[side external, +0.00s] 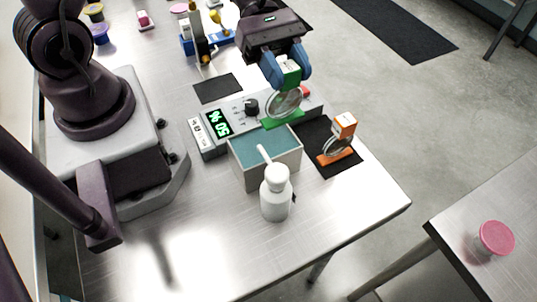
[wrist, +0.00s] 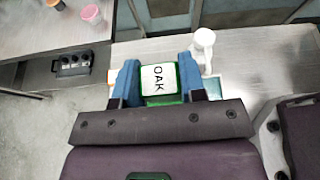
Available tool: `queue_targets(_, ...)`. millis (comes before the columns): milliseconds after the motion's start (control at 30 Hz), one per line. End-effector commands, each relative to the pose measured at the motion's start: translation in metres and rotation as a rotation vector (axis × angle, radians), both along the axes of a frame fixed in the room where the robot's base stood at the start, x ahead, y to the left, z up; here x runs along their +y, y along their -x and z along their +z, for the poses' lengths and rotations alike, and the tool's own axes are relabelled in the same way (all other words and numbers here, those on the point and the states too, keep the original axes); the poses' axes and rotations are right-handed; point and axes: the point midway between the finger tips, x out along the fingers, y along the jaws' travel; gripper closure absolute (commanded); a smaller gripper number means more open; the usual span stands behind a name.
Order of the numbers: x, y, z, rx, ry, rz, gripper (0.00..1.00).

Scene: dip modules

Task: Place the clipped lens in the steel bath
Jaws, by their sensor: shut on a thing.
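My gripper (side external: 287,80) is shut on the green clip (side external: 291,72) of a round clear lens (side external: 284,104). The lens hangs upright below the fingers, with a green foot (side external: 283,120) at its lower edge. In the wrist view, the clip (wrist: 158,82) sits between the blue fingers and its white label reads OAK. The steel bath (side external: 253,178) is an open grey box of teal liquid. In the side view, the held lens appears over or just behind its back right edge; the exact height is unclear. The wrist view mostly hides the bath.
A white bottle (side external: 276,195) stands against the bath's front, its spout reaching over the rim. A control unit with a green display (side external: 218,124) is behind the bath. An orange-clipped lens (side external: 338,147) stands on a black mat (side external: 337,171) to the right.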

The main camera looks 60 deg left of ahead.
Motion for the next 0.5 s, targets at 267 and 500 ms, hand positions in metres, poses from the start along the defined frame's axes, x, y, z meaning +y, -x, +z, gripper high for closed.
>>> queue_targets(267, -0.009, 0.048, -0.011, -0.014, -0.003, -0.012, 0.98)
queue_targets(500, -0.009, 0.047, -0.046, -0.031, -0.004, -0.019, 0.98)
